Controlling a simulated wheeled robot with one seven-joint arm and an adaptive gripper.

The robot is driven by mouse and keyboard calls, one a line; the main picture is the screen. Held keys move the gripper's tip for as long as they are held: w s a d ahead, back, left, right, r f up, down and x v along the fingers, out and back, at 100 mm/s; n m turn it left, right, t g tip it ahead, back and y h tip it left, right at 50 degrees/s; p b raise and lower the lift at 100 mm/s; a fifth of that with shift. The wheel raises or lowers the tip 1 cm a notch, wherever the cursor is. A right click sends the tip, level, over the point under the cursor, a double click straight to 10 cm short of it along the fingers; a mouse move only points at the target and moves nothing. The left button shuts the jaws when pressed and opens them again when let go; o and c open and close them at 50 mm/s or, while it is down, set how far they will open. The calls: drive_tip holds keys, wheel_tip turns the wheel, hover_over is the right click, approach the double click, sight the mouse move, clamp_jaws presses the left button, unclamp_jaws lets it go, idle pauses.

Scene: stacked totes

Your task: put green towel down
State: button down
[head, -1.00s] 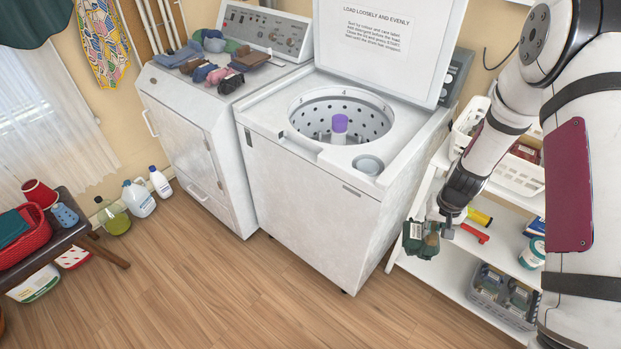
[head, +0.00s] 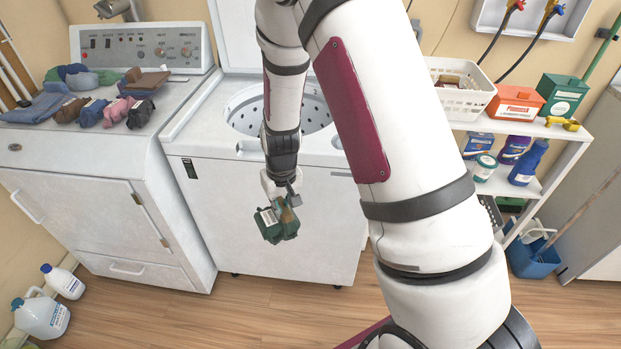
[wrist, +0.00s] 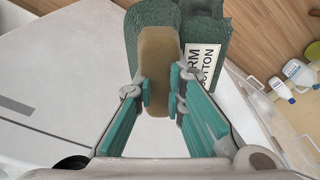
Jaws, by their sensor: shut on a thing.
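The green towel (head: 275,230) is a small dark green bundle with a white label and a brown band. My gripper (head: 284,199) points down and is shut on it, holding it in the air before the washer's front. In the wrist view, the towel (wrist: 219,34) lies beyond my fingers, its label partly reading "COTTON". The teal finger pads of my gripper (wrist: 160,92) are on both sides of the tan band. The open top-loading washer (head: 335,180) stands behind; my arm hides part of its front and tub.
The dryer (head: 85,205) at left bears several folded cloth bundles on top. Detergent jugs (head: 43,315) stand on the floor at lower left. At right, a white shelf (head: 570,140) holds a basket (head: 462,100), boxes and bottles. Wood floor before the machines is clear.

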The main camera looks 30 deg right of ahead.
drive_tip(key=f+b, duration=0.1)
drive_tip(key=b, duration=0.3)
drive_tip(key=shift+w+f, duration=0.2)
drive_tip(key=shift+f, duration=0.15)
drive_tip(key=b, duration=0.2)
drive_tip(key=shift+s+d+f+b, duration=0.15)
drive_tip(key=shift+s+f+b, duration=0.15)
drive_tip(key=shift+d, duration=0.15)
drive_tip(key=w+d+r+m, duration=0.2)
drive_tip(key=d+r+m, duration=0.1)
drive_tip(key=d+r, duration=0.6)
drive_tip(key=w+d+r+m+h, duration=0.1)
drive_tip(key=w+d+r+m, duration=0.1)
drive_tip(key=d+r, duration=0.8)
drive_tip(key=d+m, duration=0.1)
drive_tip(key=d, duration=0.1)
drive_tip(key=shift+d+r+m, duration=0.2)
drive_tip(key=shift+d+m, duration=0.15)
drive_tip(key=shift+m, duration=0.05)
